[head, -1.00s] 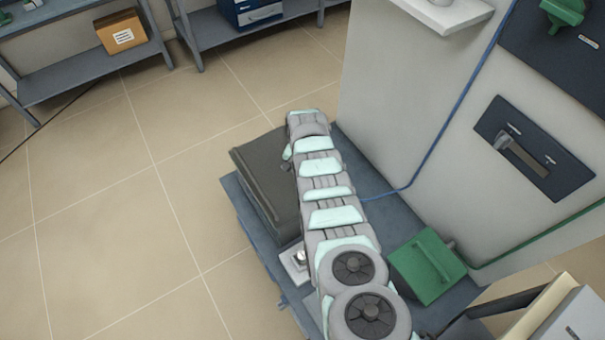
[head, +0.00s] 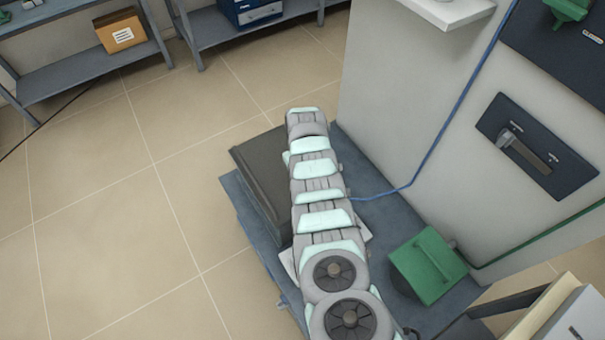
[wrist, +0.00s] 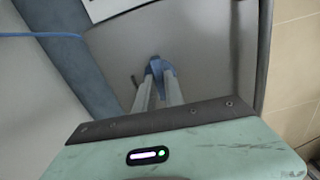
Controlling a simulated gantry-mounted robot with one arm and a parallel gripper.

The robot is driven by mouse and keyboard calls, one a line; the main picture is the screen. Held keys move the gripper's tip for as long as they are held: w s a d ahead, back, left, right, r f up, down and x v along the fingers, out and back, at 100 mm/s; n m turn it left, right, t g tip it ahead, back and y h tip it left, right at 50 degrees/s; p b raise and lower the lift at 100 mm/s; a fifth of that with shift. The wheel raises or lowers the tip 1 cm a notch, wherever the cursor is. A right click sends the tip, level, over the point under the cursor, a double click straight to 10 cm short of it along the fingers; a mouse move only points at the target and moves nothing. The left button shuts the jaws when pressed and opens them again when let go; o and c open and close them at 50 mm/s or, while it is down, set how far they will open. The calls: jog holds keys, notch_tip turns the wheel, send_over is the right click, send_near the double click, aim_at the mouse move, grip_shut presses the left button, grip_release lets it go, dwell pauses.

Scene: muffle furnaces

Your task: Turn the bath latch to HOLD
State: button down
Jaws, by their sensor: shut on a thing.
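A small blue handle (wrist: 158,67), which looks like the bath latch, stands on a grey surface in the wrist view. My gripper (wrist: 158,80) is shut on it, with one finger on each side. The latch's markings cannot be read. In the head view a dark grey box (head: 258,185), perhaps the bath, lies left of my arm on a blue-grey bench. My arm hides the gripper and the latch in that view.
A green block with a handle (head: 428,266) sits on the bench (head: 385,215) right of my arm. A dark panel with a grey lever (head: 535,148) is on the white cabinet (head: 400,100). A blue cable (head: 440,140) runs down to the bench. The floor at left is clear.

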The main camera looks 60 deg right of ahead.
jog(key=shift+n, duration=0.5)
jog(key=c, duration=1.4)
grip_release()
jog(key=shift+c, duration=0.2)
jog(key=shift+r, duration=0.1)
notch_tip(320, 180, up, 11)
jog(key=p, duration=0.2)
jog(key=shift+f, duration=0.2)
